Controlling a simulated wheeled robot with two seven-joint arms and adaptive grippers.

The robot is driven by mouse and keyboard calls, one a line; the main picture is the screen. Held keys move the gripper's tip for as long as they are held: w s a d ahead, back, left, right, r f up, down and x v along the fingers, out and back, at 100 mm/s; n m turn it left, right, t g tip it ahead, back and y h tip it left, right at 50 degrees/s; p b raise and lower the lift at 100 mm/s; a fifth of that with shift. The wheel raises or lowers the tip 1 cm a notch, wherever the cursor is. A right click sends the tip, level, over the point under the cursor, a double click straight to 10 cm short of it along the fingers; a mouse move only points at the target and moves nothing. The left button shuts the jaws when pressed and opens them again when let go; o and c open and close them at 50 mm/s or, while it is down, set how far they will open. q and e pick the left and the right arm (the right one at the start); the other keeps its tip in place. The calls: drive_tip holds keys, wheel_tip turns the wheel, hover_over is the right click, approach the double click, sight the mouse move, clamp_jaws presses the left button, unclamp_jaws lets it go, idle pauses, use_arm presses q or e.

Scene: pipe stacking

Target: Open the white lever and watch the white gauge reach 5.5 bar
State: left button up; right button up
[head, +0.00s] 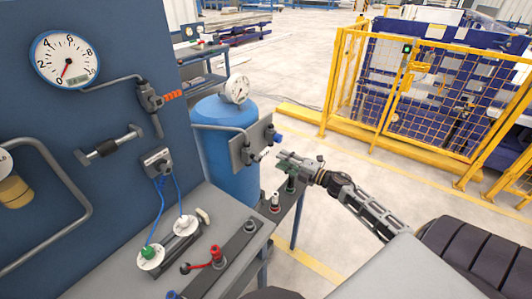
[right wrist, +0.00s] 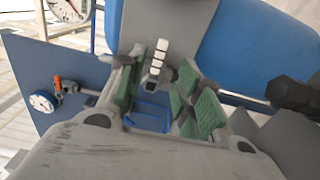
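The white lever (head: 265,153) sits on a grey plate beside the blue tank. The right wrist view shows the white lever (right wrist: 160,60) as a ribbed handle between my finger pads; contact with them is not clear. My right gripper (head: 284,162) is just right of the lever. Its green-padded fingers (right wrist: 165,88) are apart, with nothing gripped. The white gauge (head: 236,89) is on top of the tank, its reading too small to tell. This gauge (right wrist: 70,10) is partly cut off in the wrist view. My left gripper is not in view.
A blue-rimmed gauge (head: 65,60) with a red needle near 0 is on the blue panel, by an orange lever (head: 172,96). The blue tank (head: 232,180) is close to my gripper. A bench (head: 225,245) with red and green fittings is below left. A yellow fence (head: 420,95) is behind.

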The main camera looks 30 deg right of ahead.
sight(267, 153)
drive_tip(key=shift+p+x, duration=0.5)
drive_tip(key=shift+x, duration=3.95)
clamp_jaws()
